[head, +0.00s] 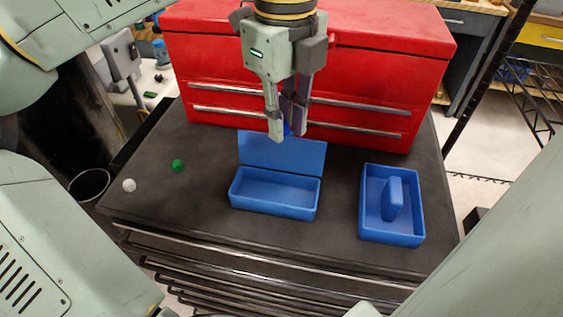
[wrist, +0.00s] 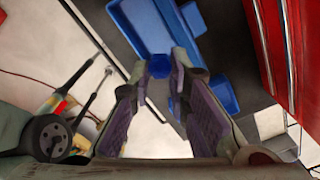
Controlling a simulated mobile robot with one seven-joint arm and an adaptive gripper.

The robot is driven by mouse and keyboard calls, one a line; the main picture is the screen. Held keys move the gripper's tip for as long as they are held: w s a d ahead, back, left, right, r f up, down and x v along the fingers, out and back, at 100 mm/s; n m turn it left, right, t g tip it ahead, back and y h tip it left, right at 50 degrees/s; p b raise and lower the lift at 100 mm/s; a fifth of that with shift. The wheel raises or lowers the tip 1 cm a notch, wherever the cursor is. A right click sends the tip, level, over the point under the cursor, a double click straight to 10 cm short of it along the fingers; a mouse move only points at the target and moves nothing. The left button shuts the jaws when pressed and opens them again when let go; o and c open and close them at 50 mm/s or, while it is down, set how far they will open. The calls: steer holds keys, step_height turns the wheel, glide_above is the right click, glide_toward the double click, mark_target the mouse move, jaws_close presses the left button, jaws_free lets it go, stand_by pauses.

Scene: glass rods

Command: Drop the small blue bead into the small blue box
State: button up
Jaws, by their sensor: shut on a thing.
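My gripper (head: 284,134) is shut on the small blue bead (head: 287,129), above the dark bench top and in front of the red chest. The bead also shows between the fingertips in the wrist view (wrist: 159,66). In the head view, an open blue box (head: 275,212) with a raised blue back panel (head: 281,150) stands below and in front of my gripper. A second blue open box (head: 391,239) with an upright blue piece inside stands to the right. Blue box surfaces (wrist: 145,25) show beyond the fingers in the wrist view; I cannot tell which box is which there.
A green bead (head: 178,166) and a white bead (head: 129,185) lie at the left of the dark bench top (head: 200,215). The red chest (head: 300,68) bounds the back. Bare surface lies between the beads and the boxes.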

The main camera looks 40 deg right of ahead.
step_height(320, 180, down, 6)
steer(key=b, duration=0.4)
steer(key=o, duration=0.8)
steer(key=shift+o, duration=0.2)
steer(key=shift+r, duration=0.15)
step_height(320, 180, up, 7)
steer(key=shift+r, duration=0.15)
stand_by(0.3)
